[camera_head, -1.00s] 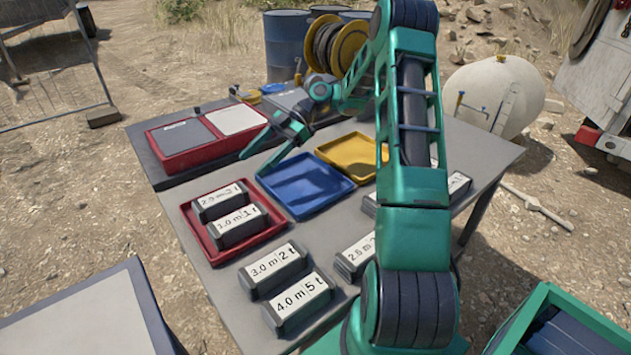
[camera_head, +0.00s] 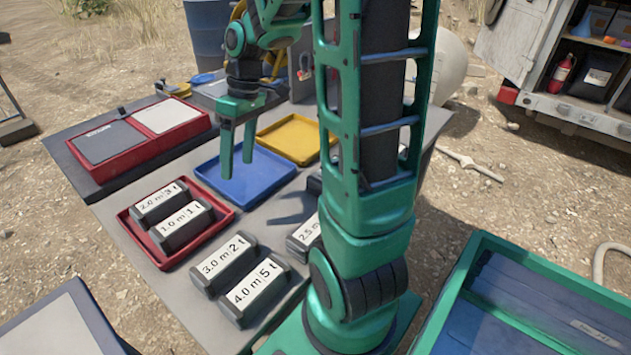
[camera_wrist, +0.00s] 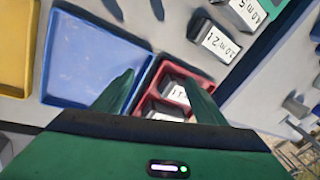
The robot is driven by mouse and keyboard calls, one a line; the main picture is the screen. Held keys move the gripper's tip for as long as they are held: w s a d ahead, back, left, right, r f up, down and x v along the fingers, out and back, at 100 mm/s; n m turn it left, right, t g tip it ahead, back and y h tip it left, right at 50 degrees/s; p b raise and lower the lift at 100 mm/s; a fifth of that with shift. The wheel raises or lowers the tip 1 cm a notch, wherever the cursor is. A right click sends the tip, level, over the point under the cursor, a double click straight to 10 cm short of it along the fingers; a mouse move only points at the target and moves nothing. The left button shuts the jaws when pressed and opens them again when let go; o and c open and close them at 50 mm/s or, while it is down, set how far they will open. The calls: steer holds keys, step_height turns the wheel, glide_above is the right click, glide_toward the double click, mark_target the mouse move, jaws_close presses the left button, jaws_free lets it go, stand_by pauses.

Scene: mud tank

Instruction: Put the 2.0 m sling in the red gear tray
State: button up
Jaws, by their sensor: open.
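The 2.0 m sling (camera_head: 161,203) is a dark block with a white label, reading "2.0 m 3 t". It lies inside the red gear tray (camera_head: 157,258), behind the 1.0 m sling (camera_head: 182,225). My gripper (camera_head: 237,170) is open and empty, pointing down above the blue tray (camera_head: 268,190), apart from the sling. In the wrist view, the fingers (camera_wrist: 160,78) are spread, with the red tray (camera_wrist: 183,66) beyond and between them. They partly hide the tray's contents there.
A 3.0 m block (camera_head: 224,266) and a 4.0 m block (camera_head: 255,292) stand in front of the red tray. A yellow tray (camera_head: 290,138) is beside the blue one. A red two-lidded box (camera_head: 135,147) is at back left. My arm partly hides a 2.5 m block (camera_head: 303,235).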

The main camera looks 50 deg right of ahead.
steer(key=s+d+r+m+h, duration=0.1)
steer(key=s+d+m+h, duration=0.2)
steer(key=s+m, duration=0.7)
steer(key=s+d, duration=0.1)
steer(key=s, duration=0.9)
steer(key=shift+s+r+m, duration=0.15)
steer(key=shift+s+m, duration=0.15)
